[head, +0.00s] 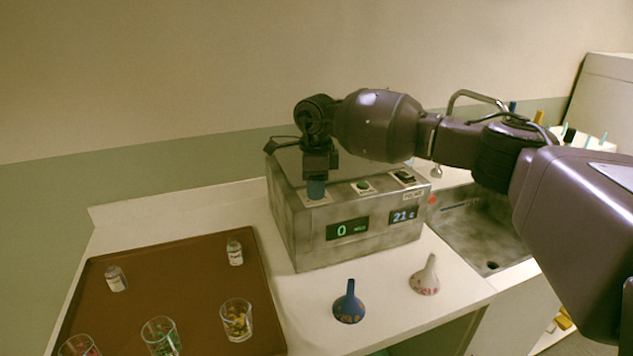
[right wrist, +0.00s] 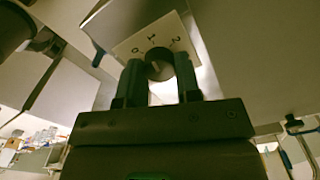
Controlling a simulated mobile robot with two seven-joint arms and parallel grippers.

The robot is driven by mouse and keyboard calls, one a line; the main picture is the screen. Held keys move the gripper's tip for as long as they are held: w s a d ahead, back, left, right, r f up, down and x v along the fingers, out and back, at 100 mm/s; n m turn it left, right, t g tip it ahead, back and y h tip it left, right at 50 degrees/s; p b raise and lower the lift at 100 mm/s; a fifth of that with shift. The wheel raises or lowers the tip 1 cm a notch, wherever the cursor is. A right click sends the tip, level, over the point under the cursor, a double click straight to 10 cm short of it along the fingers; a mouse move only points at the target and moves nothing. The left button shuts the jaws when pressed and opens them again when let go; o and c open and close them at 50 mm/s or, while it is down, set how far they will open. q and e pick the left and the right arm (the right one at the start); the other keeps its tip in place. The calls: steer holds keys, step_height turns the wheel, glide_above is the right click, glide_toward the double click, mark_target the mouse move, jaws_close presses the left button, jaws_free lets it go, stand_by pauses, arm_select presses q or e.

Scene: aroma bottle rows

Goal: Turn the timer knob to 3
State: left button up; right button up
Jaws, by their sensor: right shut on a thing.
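A grey metal box (head: 300,235) stands on the counter with a green display (head: 347,229) reading 0 and a second display (head: 403,216) reading about 21. My right gripper (head: 316,190) points down onto the left of its top, over a pale dial plate (head: 322,201). In the right wrist view its two fingers (right wrist: 159,80) are shut on the dark round timer knob (right wrist: 158,62), one on each side. The plate there (right wrist: 178,30) shows 0, 1 and 2; no 3 is visible. A pale mark shows on the knob. In the head view the fingers hide the knob. My left gripper is out of view.
A white-plated switch (head: 362,187) and a dark switch (head: 404,177) sit right of the dial. A brown tray (head: 190,290) with small bottles and glasses lies left. A blue funnel (head: 349,303) and a white funnel (head: 426,277) stand in front. A sink (head: 478,235) is right.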

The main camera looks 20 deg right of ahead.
steer(key=m+p, duration=0.1)
steer(key=m, duration=0.3)
steer(key=shift+s+m+p, duration=0.1)
steer(key=shift+m+p, duration=0.2)
steer(key=shift+p, duration=0.05)
steer(key=m+p, duration=0.1)
steer(key=m, duration=0.3)
steer(key=shift+m, duration=0.3)
steer(key=m+p, duration=0.2)
steer(key=m, duration=0.3)
steer(key=shift+a, duration=0.1)
steer(key=m, duration=0.3)
steer(key=shift+m, duration=0.4)
arm_select(q)
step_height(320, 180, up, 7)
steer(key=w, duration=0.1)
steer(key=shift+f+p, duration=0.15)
steer(key=shift+p, duration=0.25)
arm_select(e)
steer(key=shift+a+m, duration=0.1)
steer(key=shift+m, duration=1.3)
steer(key=o, duration=0.6)
